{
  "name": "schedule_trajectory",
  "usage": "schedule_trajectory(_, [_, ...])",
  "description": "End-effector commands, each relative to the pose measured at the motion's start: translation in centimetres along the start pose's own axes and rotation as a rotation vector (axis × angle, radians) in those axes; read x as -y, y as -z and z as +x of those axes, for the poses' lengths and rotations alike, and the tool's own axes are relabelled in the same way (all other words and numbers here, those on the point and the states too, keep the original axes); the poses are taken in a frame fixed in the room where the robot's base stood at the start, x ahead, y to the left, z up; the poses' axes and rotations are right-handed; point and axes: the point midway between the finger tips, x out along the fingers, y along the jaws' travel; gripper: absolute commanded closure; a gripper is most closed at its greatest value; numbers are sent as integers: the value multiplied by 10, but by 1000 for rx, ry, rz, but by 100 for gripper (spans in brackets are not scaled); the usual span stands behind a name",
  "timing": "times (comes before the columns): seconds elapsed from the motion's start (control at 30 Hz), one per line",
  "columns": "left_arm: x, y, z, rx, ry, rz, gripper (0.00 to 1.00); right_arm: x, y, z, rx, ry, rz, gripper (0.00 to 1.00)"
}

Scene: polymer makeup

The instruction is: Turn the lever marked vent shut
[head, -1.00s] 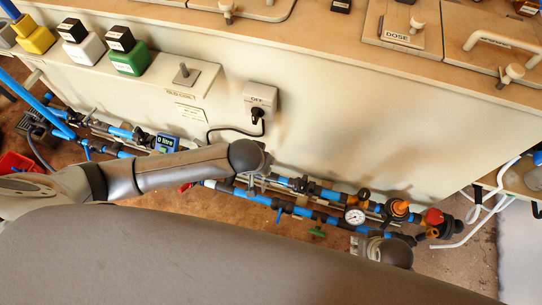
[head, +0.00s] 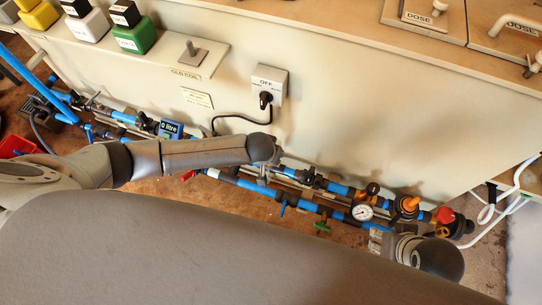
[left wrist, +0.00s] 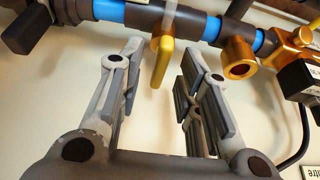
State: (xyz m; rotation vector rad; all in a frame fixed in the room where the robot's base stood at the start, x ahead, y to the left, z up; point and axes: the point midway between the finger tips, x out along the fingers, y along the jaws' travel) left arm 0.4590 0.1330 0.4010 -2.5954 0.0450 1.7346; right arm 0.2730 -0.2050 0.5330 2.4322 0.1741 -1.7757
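A yellow lever (left wrist: 162,62) hangs from a blue-and-dark pipe (left wrist: 110,12) in the left wrist view. My left gripper (left wrist: 160,56) is open, with one finger on each side of the lever and visible gaps between. No vent marking is readable, so I cannot tell whether this is the vent lever. In the head view the left arm (head: 205,152) reaches over the pipes and hides part of them. The end of my right arm (head: 435,258) is low at the right, near the gauge; its finger opening cannot be made out.
Brass fittings (left wrist: 239,58) and a black box (left wrist: 302,82) sit right of the lever. A pale wall lies behind. The head view shows a switch box marked OFF (head: 270,80), a litre meter (head: 170,129), a round gauge (head: 362,212) and a red bin (head: 18,146).

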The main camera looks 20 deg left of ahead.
Motion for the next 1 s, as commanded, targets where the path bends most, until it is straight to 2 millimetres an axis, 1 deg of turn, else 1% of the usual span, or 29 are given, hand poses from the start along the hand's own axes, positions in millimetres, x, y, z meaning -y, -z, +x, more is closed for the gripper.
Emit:
schedule_trajectory(0.03, [0,0,4,0,0,0,68,0,-1,-1,-2,-1,0,64])
schedule_trajectory(0.1, [0,0,6,0,0,0,68,0,-1,-3,-2,-1,0,64])
schedule_trajectory(0.4, [0,0,7,0,0,0,68,0,-1,-5,-2,-1,0,64])
schedule_trajectory(0.6, [0,0,7,0,0,0,94,0,-1,-5,-2,-1,0,64])
schedule_trajectory(0.67, [0,0,7,0,0,0,100,0,-1,-5,-2,-1,0,64])
schedule_trajectory(1.0, [0,0,6,1,-2,6,100,0,0,-7,-2,-1,0,64])
